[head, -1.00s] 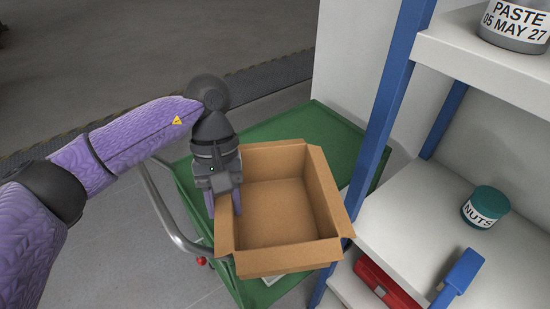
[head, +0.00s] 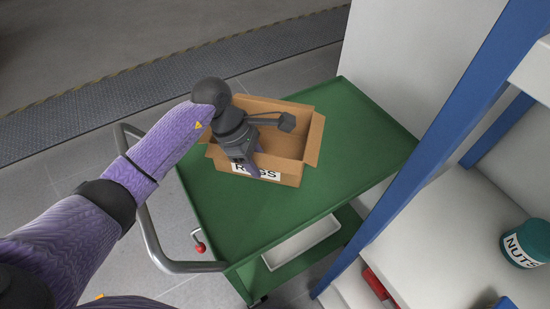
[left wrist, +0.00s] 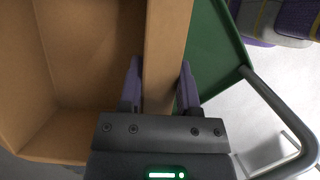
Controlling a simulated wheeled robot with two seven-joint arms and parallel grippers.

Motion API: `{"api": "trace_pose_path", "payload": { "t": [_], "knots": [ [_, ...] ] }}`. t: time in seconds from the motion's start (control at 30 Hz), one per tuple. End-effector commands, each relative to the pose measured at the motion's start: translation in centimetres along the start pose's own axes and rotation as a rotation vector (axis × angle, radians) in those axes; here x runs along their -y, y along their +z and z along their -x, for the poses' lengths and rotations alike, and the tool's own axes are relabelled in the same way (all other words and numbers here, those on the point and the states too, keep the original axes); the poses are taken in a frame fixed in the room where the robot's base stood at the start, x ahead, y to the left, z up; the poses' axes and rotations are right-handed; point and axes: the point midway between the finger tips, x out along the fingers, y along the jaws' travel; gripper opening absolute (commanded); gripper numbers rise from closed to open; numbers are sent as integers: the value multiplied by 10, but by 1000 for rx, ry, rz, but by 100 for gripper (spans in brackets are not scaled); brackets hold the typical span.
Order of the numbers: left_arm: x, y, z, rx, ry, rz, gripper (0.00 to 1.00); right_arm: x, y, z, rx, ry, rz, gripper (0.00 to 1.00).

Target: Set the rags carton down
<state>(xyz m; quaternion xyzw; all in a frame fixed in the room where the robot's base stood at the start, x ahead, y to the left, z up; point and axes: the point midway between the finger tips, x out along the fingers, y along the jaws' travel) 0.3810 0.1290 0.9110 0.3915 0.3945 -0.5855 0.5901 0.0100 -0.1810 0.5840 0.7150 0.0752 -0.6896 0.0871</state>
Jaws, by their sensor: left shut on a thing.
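The rags carton (head: 290,166) is an open brown cardboard box with a white label reading RAGS, partly covered by my gripper. It is over the green top of the trolley (head: 350,150), looks level, and appears empty inside. I cannot tell whether its base touches the top. My left gripper (head: 252,170) is shut on the carton's labelled wall. In the left wrist view the gripper (left wrist: 160,85) has one finger inside the carton (left wrist: 95,50) and one outside. My right gripper is not in view.
The trolley has a bent metal handle (head: 150,235) at left and a lower shelf with a white tray (head: 300,243). A rack with a blue post (head: 440,150) stands at right, holding a teal NUTS jar (head: 527,243). Green top is clear in front of and right of the carton.

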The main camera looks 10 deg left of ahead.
Motion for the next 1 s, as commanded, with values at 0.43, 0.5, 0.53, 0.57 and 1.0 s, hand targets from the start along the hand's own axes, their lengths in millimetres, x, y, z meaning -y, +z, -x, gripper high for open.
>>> {"api": "trace_pose_path", "payload": {
  "t": [0.43, 0.5, 0.53, 0.57, 1.0],
  "knots": [
    [0, -20, -49, 0, 0, -4, 0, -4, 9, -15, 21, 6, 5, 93],
    [0, -20, -48, -1, 1, -5, 0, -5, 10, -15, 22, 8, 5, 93],
    [0, -20, -49, -1, 1, -5, 0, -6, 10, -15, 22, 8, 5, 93],
    [0, -21, -50, -1, 0, -5, 0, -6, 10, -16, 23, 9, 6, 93],
    [0, -21, -50, 0, 0, -5, 78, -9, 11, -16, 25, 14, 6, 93]
  ]
}}
